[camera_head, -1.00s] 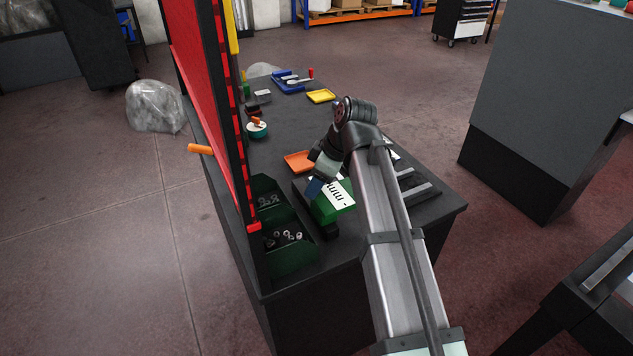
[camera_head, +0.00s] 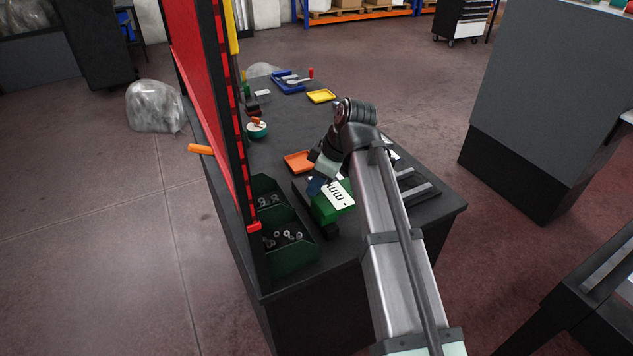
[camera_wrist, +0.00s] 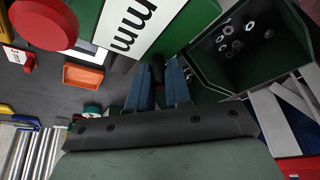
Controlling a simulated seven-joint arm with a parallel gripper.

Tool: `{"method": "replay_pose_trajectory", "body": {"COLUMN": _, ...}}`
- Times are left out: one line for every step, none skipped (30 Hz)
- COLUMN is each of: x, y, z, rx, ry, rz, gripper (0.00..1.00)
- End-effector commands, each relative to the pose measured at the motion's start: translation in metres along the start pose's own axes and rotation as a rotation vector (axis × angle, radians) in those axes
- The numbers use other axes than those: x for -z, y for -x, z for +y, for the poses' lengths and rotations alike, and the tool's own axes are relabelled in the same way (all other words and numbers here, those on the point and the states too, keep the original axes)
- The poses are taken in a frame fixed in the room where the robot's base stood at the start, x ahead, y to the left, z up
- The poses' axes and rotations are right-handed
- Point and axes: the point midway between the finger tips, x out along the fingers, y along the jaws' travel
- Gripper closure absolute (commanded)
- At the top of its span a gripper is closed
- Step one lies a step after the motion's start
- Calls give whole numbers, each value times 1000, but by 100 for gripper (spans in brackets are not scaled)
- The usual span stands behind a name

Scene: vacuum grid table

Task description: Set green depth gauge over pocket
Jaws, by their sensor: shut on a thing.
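The green depth gauge (camera_head: 344,211) is a green block with a white label marked "mm". It sits at or just above a dark block (camera_head: 331,231) near the front of the table; I cannot tell whether they touch. It also shows large at the top of the wrist view, where its label (camera_wrist: 138,22) faces the camera. My gripper (camera_head: 315,187) is at the gauge's upper left. In the wrist view its blue fingers (camera_wrist: 159,80) are close together, with a dark part between the tips. The pocket cannot be made out.
Dark green bins with metal nuts (camera_head: 291,250) stand close left, beside the red pegboard (camera_head: 196,70). An orange tray (camera_head: 299,162) lies behind the gauge. Dark rails (camera_head: 420,192) lie right of my arm. The table's middle back is fairly clear (camera_head: 293,122).

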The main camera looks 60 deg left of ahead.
Motion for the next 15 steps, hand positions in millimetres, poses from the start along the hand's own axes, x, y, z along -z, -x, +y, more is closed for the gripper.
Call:
{"method": "replay_pose_trajectory", "body": {"x": 0, "y": 0, "z": 0, "rx": 0, "ry": 0, "rz": 0, "gripper": 100}}
{"method": "replay_pose_trajectory", "body": {"x": 0, "y": 0, "z": 0, "rx": 0, "ry": 0, "rz": 0, "gripper": 100}}
{"method": "replay_pose_trajectory", "body": {"x": 0, "y": 0, "z": 0, "rx": 0, "ry": 0, "rz": 0, "gripper": 100}}
{"method": "replay_pose_trajectory", "body": {"x": 0, "y": 0, "z": 0, "rx": 0, "ry": 0, "rz": 0, "gripper": 100}}
{"method": "replay_pose_trajectory", "body": {"x": 0, "y": 0, "z": 0, "rx": 0, "ry": 0, "rz": 0, "gripper": 100}}
{"method": "replay_pose_trajectory", "body": {"x": 0, "y": 0, "z": 0, "rx": 0, "ry": 0, "rz": 0, "gripper": 100}}
{"method": "replay_pose_trajectory", "body": {"x": 0, "y": 0, "z": 1, "rx": 0, "ry": 0, "rz": 0, "gripper": 100}}
{"method": "replay_pose_trajectory", "body": {"x": 1, "y": 0, "z": 2, "rx": 0, "ry": 0, "rz": 0, "gripper": 100}}
{"method": "replay_pose_trajectory", "body": {"x": 3, "y": -1, "z": 4, "rx": 0, "ry": 0, "rz": 0, "gripper": 100}}
{"method": "replay_pose_trajectory", "body": {"x": 5, "y": -1, "z": 6, "rx": 0, "ry": 0, "rz": 0, "gripper": 100}}
{"method": "replay_pose_trajectory", "body": {"x": 7, "y": -2, "z": 8, "rx": 0, "ry": 0, "rz": 0, "gripper": 100}}
{"method": "replay_pose_trajectory", "body": {"x": 11, "y": -3, "z": 13, "rx": 0, "ry": 0, "rz": 0, "gripper": 100}}
{"method": "replay_pose_trajectory", "body": {"x": 15, "y": -5, "z": 17, "rx": 0, "ry": 1, "rz": 0, "gripper": 100}}
{"method": "replay_pose_trajectory", "body": {"x": 19, "y": -6, "z": 22, "rx": 1, "ry": 1, "rz": -1, "gripper": 100}}
{"method": "replay_pose_trajectory", "body": {"x": 26, "y": -9, "z": 29, "rx": 1, "ry": 1, "rz": -1, "gripper": 100}}
